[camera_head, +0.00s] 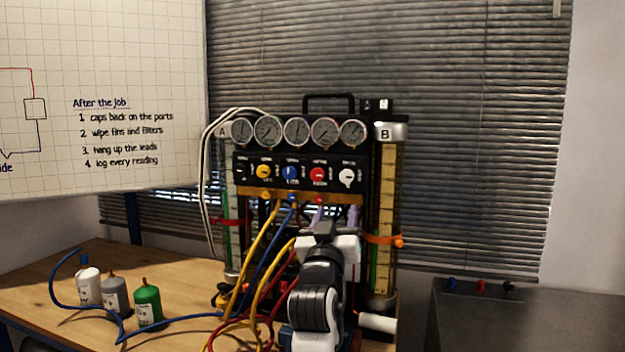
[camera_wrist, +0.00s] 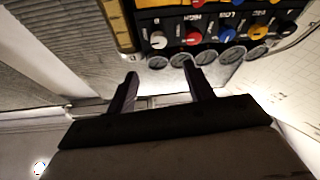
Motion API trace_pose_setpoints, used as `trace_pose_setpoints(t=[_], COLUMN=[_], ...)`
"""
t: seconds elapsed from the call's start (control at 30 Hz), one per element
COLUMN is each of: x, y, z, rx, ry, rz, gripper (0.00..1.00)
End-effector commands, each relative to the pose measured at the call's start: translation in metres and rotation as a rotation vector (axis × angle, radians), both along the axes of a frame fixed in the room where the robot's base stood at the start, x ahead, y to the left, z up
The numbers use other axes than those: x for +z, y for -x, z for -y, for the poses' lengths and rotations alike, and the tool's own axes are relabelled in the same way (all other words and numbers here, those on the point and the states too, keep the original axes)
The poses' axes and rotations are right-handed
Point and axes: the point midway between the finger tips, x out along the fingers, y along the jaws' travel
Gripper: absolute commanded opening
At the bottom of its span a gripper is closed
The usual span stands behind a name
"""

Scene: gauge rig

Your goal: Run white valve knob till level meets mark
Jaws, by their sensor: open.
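The white valve knob (camera_head: 347,177) is the rightmost knob on the black panel of the gauge rig. It also shows in the wrist view (camera_wrist: 158,40), beyond the fingertips. My gripper (camera_wrist: 160,71) is open and empty, its two fingers apart and pointing toward the panel, not touching the knob. In the head view my arm stands before the lower rig and hides part of it. Tube B (camera_head: 386,205), with a yellow scale, has an orange band (camera_head: 385,240). Tube A (camera_head: 230,190) has a red band (camera_head: 229,222). I cannot make out a liquid level in either tube.
Yellow, blue and red knobs sit left of the white one, below several round gauges (camera_head: 297,131). Coloured hoses (camera_head: 262,262) hang in front of the rig. White, grey and green bottles (camera_head: 148,304) stand on the wooden table (camera_head: 190,275) at left. A dark cabinet (camera_head: 520,320) is at right.

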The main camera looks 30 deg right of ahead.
Motion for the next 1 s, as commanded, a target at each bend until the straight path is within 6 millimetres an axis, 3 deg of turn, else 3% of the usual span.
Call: trace_pose_setpoints(t=[0.17,0.7,1.0], x=[0.006,0.045,0.052], y=[-0.007,-0.072,-0.087], z=[0.011,0.077,0.092], rx=[-0.007,-0.007,-0.006], ry=[0.007,0.006,0.006], rz=[-0.009,-0.008,-0.007], gripper=[0.52,0.52,0.52])
